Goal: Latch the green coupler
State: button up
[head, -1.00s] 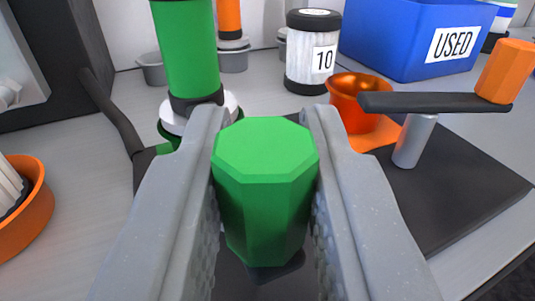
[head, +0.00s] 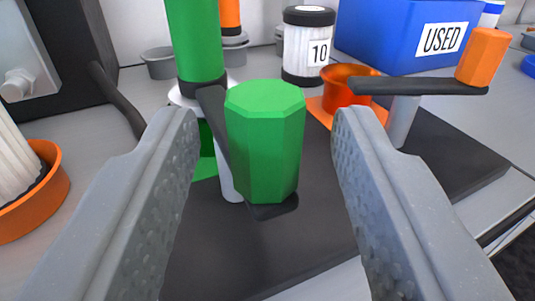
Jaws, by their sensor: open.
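A green eight-sided knob (head: 265,145) stands upright at the near end of a dark lever. The lever runs back from it towards a green cylinder (head: 194,40), which stands in a white collar on a green base, the green coupler (head: 206,150). A grey post shows beside the knob, under the lever. My gripper (head: 262,125) is open, one finger on each side of the knob, with a gap on both sides. The knob hides part of the lever and base; whether the lever is latched I cannot tell.
An orange coupler cup (head: 347,86) with its own dark lever and orange knob (head: 482,56) stands at the right. A white canister labelled 10 (head: 308,50) and a blue USED bin (head: 405,35) stand behind. An orange ring (head: 45,195) is at the left.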

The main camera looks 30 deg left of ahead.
jog(key=b+v, duration=0.4)
jog(key=v, duration=0.7)
jog(key=shift+s+d+b, duration=0.1)
jog(key=shift+s+b, duration=0.15)
jog(key=shift+b, duration=0.05)
dwell(0.5)
